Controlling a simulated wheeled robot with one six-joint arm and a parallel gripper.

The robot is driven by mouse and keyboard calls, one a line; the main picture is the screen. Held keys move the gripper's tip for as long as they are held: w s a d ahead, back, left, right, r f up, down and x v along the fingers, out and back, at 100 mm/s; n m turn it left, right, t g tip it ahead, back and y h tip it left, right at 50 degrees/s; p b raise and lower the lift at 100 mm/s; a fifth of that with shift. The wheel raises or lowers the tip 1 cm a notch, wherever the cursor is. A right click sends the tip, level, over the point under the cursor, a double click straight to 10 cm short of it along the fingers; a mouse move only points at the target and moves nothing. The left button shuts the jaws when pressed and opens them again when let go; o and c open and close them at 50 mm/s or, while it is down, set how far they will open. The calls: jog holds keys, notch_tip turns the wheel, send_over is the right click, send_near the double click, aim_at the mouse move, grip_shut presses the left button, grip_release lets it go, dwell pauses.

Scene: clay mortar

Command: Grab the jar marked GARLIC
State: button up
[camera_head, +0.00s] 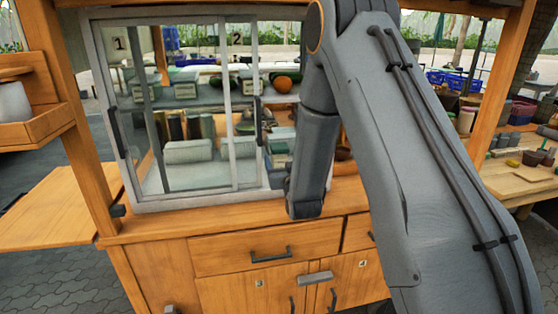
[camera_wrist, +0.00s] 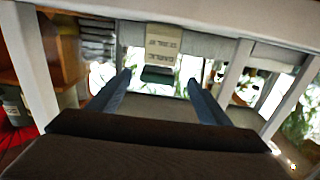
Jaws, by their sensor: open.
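No label that I can read as GARLIC shows in either view. In the wrist view, a cream label with dark, unreadable lettering (camera_wrist: 163,42) shows ahead, with a dark green piece just below it. My gripper (camera_wrist: 159,80) is open, its two fingers apart on either side of that dark green piece, with nothing clearly held between them. Whether the fingers reach that far, I cannot tell. In the head view my gripper is hidden by my arm. A glass-fronted cabinet (camera_head: 150,205) with panes marked 1 and 2 holds labelled containers (camera_head: 188,151) on its shelves.
Pale frame posts (camera_wrist: 232,75) stand close on both sides in the wrist view. In the head view, an orange round item (camera_head: 283,84) sits on the upper shelf. A pale jar (camera_head: 14,103) stands on the left side shelf. Wooden drawers (camera_head: 265,250) are below the counter.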

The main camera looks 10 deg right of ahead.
aim_at(279, 150)
jog(key=shift+w+d+f+p, duration=0.15)
jog(key=shift+w+p, duration=0.4)
jog(key=shift+w, duration=1.35)
jog(key=shift+w+d+p, duration=0.1)
jog(key=shift+w+p, duration=0.4)
jog(key=shift+w, duration=1.4)
jog(key=c, duration=1.3)
jog(key=shift+r, duration=0.2)
